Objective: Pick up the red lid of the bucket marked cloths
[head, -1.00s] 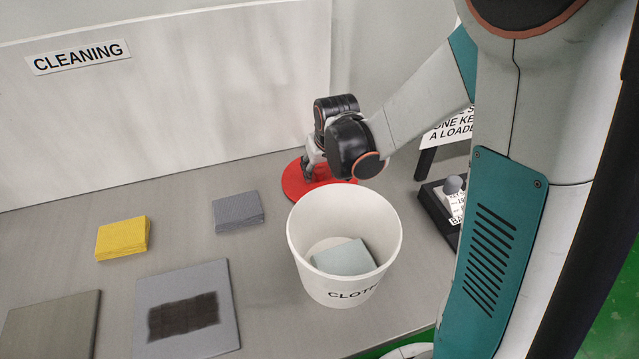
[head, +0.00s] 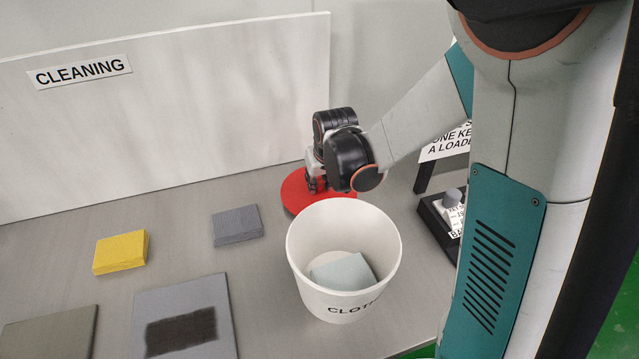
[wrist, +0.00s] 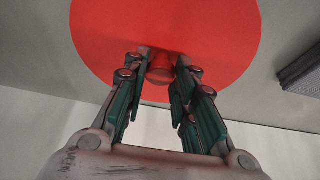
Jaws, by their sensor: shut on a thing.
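The red lid (head: 295,194) is a flat disc behind the white bucket (head: 345,230) marked cloths. My gripper (head: 316,184) is over the lid, fingers pointing down. In the wrist view the red lid (wrist: 205,35) fills the upper middle, and my gripper (wrist: 160,75) is shut on its small red knob (wrist: 160,68), one finger on each side. I cannot tell whether the lid touches the table. The bucket stands upright and open, with a pale folded cloth (head: 342,272) inside. My wrist hides part of the lid.
A grey board with a dark patch (head: 182,332) lies in front. A dark box with a knob (head: 440,215) stands to the right. A white panel (head: 200,120) rises behind.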

